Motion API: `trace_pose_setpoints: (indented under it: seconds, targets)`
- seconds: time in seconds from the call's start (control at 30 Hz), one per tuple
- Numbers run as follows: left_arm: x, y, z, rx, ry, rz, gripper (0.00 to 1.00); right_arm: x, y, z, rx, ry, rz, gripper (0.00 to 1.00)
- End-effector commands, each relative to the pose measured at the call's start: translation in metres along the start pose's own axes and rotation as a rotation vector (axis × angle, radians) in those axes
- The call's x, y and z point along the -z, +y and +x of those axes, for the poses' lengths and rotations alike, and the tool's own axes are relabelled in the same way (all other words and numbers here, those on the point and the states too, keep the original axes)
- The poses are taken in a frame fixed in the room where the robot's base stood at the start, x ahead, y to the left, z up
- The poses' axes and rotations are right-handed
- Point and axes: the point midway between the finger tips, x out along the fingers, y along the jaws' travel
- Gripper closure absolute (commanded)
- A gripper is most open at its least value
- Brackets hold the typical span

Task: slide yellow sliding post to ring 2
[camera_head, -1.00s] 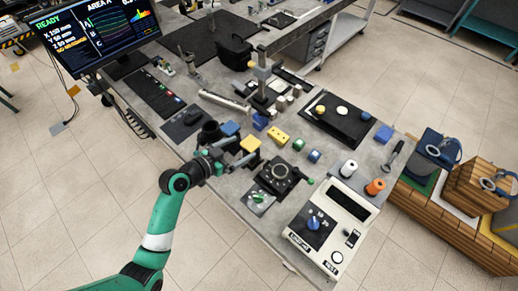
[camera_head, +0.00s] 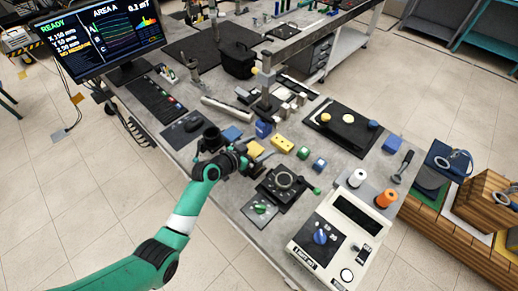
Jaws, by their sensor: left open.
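A metal upright stand (camera_head: 266,82) at the back middle carries a small yellow piece (camera_head: 255,71) on its side; I cannot tell whether this is the yellow sliding post. A yellow block (camera_head: 255,149) lies just beyond my left gripper, and a longer yellow block with dark dots (camera_head: 283,144) lies to its right. I cannot make out any ring marked 2. My left gripper (camera_head: 246,158) is open, low over the bench beside the nearer yellow block; the wrist partly hides its fingers. I see nothing held. My right gripper is not in view.
A black dial stage (camera_head: 283,181) and a white control box (camera_head: 330,240) stand at the front right. A dark cup (camera_head: 211,137) and a blue block (camera_head: 231,133) stand close to my left wrist. A black tray (camera_head: 340,134) holds small round pieces.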

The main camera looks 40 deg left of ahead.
Motion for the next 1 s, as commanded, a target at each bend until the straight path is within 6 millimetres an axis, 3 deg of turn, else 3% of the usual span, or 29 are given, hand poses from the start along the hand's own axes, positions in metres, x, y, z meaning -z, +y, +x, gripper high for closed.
trace_pose_setpoints:
  seconds: [0.27,0.8,1.0]
  targets:
    - [0.0005,0.0,0.0022,0.0,0.0,0.0,0.0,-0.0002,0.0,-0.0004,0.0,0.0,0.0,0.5]
    - [0.0003,0.0001,0.002,0.0,0.0,0.0,0.97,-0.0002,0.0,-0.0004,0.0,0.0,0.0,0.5]
    - [0.0005,0.0,0.0018,0.0,0.0,0.0,1.0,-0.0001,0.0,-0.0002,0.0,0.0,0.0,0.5]
